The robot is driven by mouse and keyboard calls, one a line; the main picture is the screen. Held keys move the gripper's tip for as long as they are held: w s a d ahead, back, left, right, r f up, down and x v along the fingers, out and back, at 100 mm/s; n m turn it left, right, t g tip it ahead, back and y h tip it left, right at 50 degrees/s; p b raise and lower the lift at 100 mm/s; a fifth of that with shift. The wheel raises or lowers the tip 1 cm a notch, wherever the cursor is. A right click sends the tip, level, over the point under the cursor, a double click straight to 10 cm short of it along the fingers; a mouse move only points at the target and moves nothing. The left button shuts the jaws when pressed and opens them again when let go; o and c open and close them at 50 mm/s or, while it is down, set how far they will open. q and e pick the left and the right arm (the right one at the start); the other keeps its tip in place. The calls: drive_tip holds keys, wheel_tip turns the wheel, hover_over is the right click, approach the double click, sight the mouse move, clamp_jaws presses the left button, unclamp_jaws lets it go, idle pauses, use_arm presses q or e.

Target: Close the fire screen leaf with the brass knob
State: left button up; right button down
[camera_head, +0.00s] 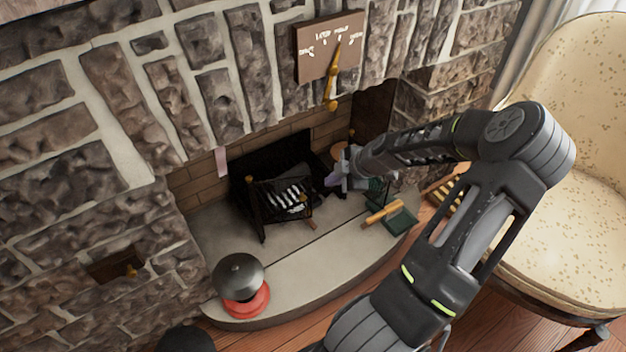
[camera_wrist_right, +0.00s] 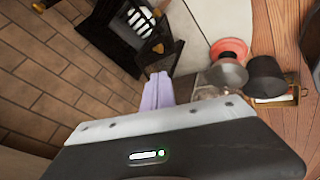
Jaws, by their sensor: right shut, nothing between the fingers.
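The black fire screen (camera_head: 258,222) stands on the hearth before the firebox, with pale striped logs showing through or behind it. Its dark frame also shows at the top of the wrist view (camera_wrist_right: 118,40). A small brass-coloured knob (camera_wrist_right: 158,47) shows on a dark panel there, just beyond my fingertips. My right gripper (camera_head: 334,180) is at the right side of the screen, apart from it as far as I can see. Its pale purple fingers (camera_wrist_right: 158,92) are shut and empty. The exact angle of each leaf is hard to tell. My left gripper is not in view.
A grey dome on a red base (camera_head: 243,290) stands at the hearth's front left. A green tray with a wooden handle (camera_head: 385,212) lies at the right. A cream armchair (camera_head: 575,190) stands far right. The front middle of the hearth (camera_head: 310,260) is clear.

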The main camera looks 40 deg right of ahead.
drive_tip(key=shift+w+d+m, duration=0.1)
drive_tip(key=shift+d+m, duration=0.1)
drive_tip(key=shift+m, duration=0.2)
drive_tip(key=b, duration=0.3)
approach(305, 182)
wheel_tip(305, 182, down, 3)
drive_tip(key=s+a, duration=0.1)
drive_tip(key=a, duration=0.2)
drive_tip(key=shift+w+d+f, duration=0.1)
drive_tip(key=shift+w+d, duration=0.55)
drive_tip(key=shift+w, duration=0.25)
drive_tip(key=shift+w+d+f, duration=0.1)
drive_tip(key=shift+w+d, duration=0.55)
drive_tip(key=shift+w, duration=0.25)
